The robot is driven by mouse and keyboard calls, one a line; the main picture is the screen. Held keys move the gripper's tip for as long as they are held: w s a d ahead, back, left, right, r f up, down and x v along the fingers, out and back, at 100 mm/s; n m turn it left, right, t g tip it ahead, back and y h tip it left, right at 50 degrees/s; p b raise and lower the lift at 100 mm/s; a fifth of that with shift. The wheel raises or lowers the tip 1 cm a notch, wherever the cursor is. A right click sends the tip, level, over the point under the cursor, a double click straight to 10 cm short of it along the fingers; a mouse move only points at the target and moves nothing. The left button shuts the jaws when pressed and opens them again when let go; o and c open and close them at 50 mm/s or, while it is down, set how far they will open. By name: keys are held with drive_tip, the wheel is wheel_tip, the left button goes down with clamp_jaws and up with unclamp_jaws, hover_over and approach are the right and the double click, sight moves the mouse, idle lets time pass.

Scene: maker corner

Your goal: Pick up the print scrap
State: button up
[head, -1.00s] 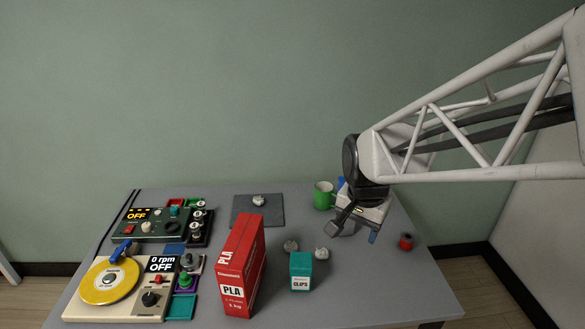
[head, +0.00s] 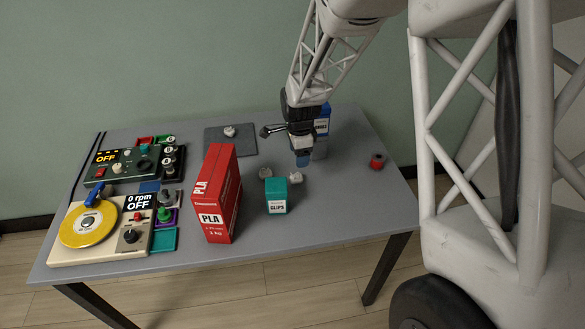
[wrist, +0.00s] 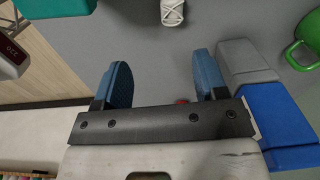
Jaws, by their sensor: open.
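Several small pale lumps lie on the table, and I cannot tell for certain which is the print scrap. My gripper (head: 303,160) is open above the table, just behind the whitish lump. In the wrist view, the blue fingers (wrist: 162,80) are apart with nothing held. A white lump with lines (wrist: 172,12) shows beyond them at the top edge.
A blue box (head: 322,122) stands close behind my gripper. A green mug (wrist: 306,45) shows in the wrist view. A tall red PLA box (head: 222,195) stands left of the clips box. A red spool (head: 377,161) is at right, with clear table around it.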

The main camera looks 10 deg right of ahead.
sight(296, 176)
drive_tip(key=shift+m, duration=0.7)
drive_tip(key=f, duration=0.1)
drive_tip(key=w+f, duration=0.2)
drive_tip(key=shift+a+f, duration=0.15)
drive_tip(key=shift+f, duration=0.2)
drive_tip(key=shift+f, duration=1.3)
drive_tip(key=shift+f, duration=2.6)
drive_tip(key=shift+c, duration=0.2)
drive_tip(key=c, duration=1)
